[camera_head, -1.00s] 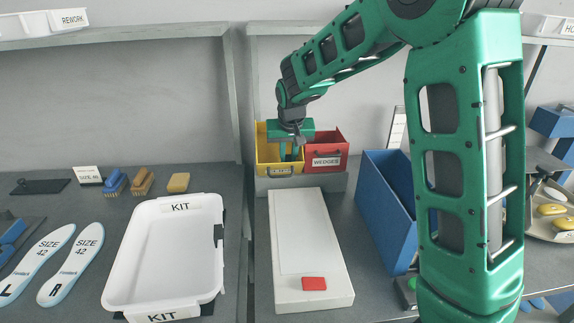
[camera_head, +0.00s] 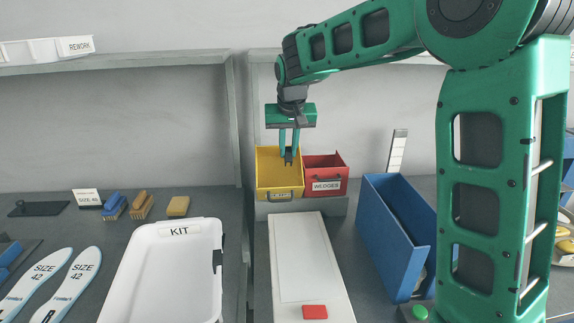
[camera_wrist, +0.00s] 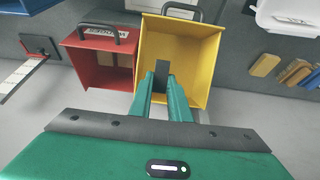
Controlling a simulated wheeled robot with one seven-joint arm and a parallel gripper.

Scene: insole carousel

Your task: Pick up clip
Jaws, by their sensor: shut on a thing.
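My gripper (camera_head: 289,150) is above the yellow bin (camera_head: 268,178), its fingers pointing down. It is shut on a small dark clip (camera_head: 289,156), held between the fingertips at about the height of the bin's rim. In the wrist view the dark clip (camera_wrist: 162,75) sits between the two green fingers, in front of the yellow bin's (camera_wrist: 205,65) open inside. The bin's inside looks empty in the wrist view, though the fingers and clip hide part of it.
The red bin (camera_head: 326,184) labelled WEDGES stands right of the yellow bin. A white board (camera_head: 308,255) with a red block (camera_head: 315,312) lies in front. The white KIT tray (camera_head: 150,285) is at left, a tall blue bin (camera_head: 385,235) at right. Brushes and insoles lie far left.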

